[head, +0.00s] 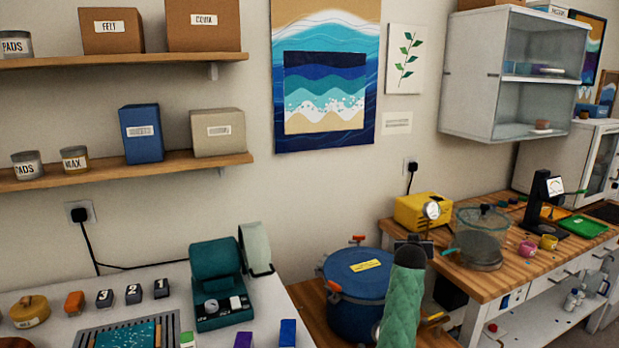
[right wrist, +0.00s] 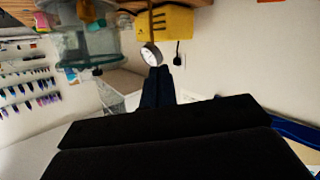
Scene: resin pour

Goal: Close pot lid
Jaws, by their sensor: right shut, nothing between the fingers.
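The blue pot (head: 355,312) stands on a low wooden surface in the middle of the head view. Its blue lid (head: 345,268), with a yellow label and orange clamps around the edge, lies over the top. I cannot tell whether the lid is fully seated or latched. My right arm in a green sleeve stands in front of the pot and hides its right side. My right gripper (right wrist: 158,73) is shut and empty in the right wrist view, with a blue curved edge, apparently the pot's, at lower right. My left gripper is not in view.
A wooden bench (head: 490,282) at right holds a yellow box (head: 422,211) with a round gauge, a clear container (head: 480,240) and small cups. A white table (head: 265,312) at left carries a teal machine (head: 218,283) and several small blocks. Shelves hang above.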

